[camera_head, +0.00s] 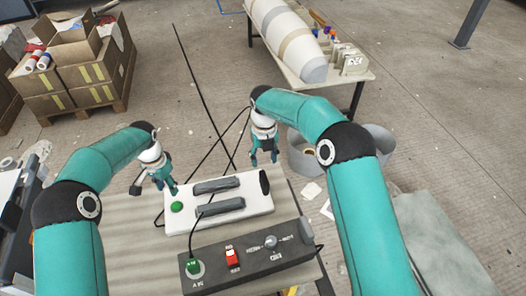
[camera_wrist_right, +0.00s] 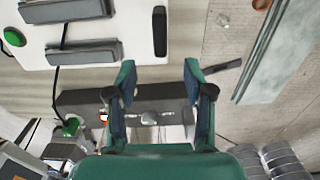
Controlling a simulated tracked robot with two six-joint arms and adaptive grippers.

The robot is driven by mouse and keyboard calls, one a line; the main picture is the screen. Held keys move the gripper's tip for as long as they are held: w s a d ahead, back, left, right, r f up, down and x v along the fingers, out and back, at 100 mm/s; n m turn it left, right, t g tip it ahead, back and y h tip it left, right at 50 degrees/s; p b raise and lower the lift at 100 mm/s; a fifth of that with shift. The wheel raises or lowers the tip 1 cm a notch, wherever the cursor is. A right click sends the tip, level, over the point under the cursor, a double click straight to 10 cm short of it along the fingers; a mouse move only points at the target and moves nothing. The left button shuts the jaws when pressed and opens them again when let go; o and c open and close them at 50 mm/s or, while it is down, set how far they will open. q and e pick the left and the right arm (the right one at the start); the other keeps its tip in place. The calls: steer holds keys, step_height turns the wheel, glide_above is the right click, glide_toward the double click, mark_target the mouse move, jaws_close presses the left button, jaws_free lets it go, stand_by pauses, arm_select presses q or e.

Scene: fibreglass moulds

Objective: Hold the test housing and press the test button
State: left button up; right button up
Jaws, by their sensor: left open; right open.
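The test housing (camera_head: 262,199) is a white box on the table, with two dark grey bars on top and a black end piece at its right. The green button (camera_head: 177,207) sits at its left end. In the right wrist view the housing (camera_wrist_right: 145,35) and its green button (camera_wrist_right: 14,37) are at the upper left. My left gripper (camera_head: 167,187) is open, close above the housing's left end near the button; contact is hard to tell. My right gripper (camera_head: 264,158) is open and empty, above and behind the housing's right end; its fingers also show in the wrist view (camera_wrist_right: 158,80).
A dark grey control box (camera_head: 215,274) with a green button, red switch and knob stands in front of the housing. Black cables run across the table (camera_head: 130,240). Cartons (camera_head: 95,75) on a pallet stand back left. A second table (camera_head: 290,72) holds a large mould.

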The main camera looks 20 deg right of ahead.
mark_target(264, 182)
step_height(264, 182, down, 14)
steer(key=shift+r, duration=0.2)
steer(key=shift+c, duration=0.2)
jaws_close()
arm_select(q)
jaws_close()
stand_by(1.5)
